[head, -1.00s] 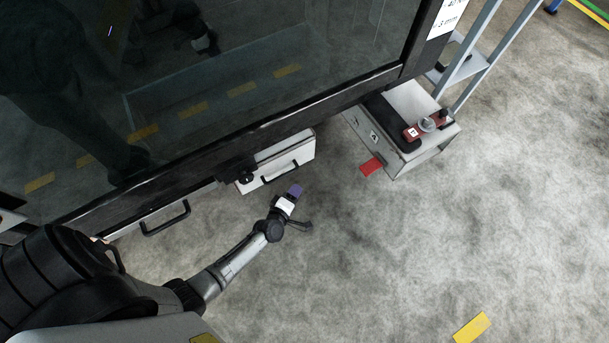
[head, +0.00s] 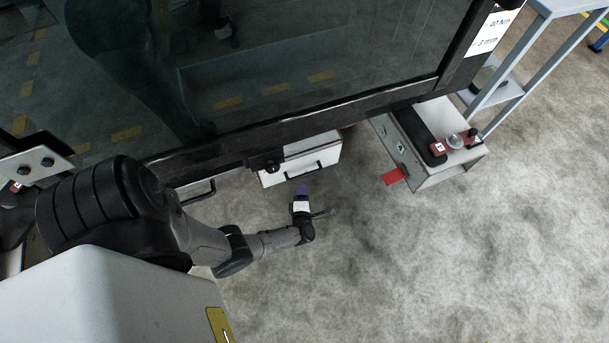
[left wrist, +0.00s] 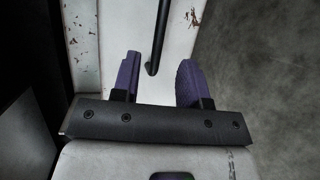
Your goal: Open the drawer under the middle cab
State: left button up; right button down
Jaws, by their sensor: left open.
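The white drawer (head: 328,156) under the dark-glazed cab has a black bar handle (head: 303,173) on its front. My left gripper (head: 303,189) is just in front of this handle, pointing at the drawer, with its purple fingers open. In the left wrist view the two purple fingers (left wrist: 158,78) are spread. The handle (left wrist: 161,35) runs up the picture, and its lower end appears between the fingertips, apart from both. The white drawer front (left wrist: 184,20) lies behind it. I cannot tell the depth left to the handle. My right gripper is not in view.
A second black handle (head: 198,193) is left of the drawer under the cab. A grey-white box (head: 440,168) with red controls and a red tab (head: 395,176) stands to the right. A metal shelf stand (head: 510,92) is behind it. The floor (head: 420,270) in front is clear.

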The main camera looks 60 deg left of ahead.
aim_at(303, 175)
pick_arm(q)
jog(key=shift+b+x, duration=1.55)
jog(key=shift+x, duration=2.8)
jog(key=shift+c, duration=1.4)
grip_shut()
